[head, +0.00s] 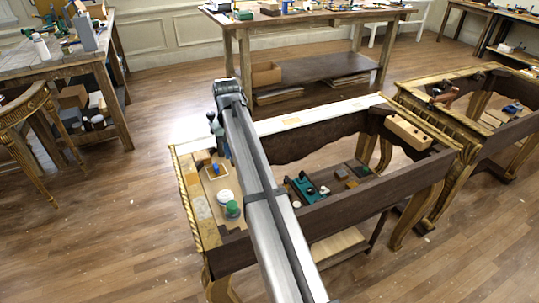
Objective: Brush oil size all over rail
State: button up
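The console frame has a long whitish rail (322,113) along its far side, running from the left corner to the right end. It has a few tan patches, and my arm crosses in front of its left part. A dark greenish part (215,128) shows just left of my arm, over the rail's left end. I cannot tell whether it belongs to my gripper or to a tool. My gripper's fingers cannot be made out. No brush can be clearly identified. A small white pot (225,197) and a green-topped jar (232,209) stand at the console's left end.
A teal tool (305,189) and small blocks lie inside the frame. A pale wooden block (407,132) sits at its right end. Another gilt console (490,100) stands close on the right. Benches stand behind and at left, with open floor between.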

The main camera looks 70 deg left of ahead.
jog(key=s+a+n, duration=0.1)
jog(key=s+a, duration=0.3)
jog(key=s, duration=1)
jog(key=shift+s+f+n, duration=0.35)
jog(key=shift+f+n, duration=0.05)
jog(key=shift+f, duration=0.1)
dwell(0.3)
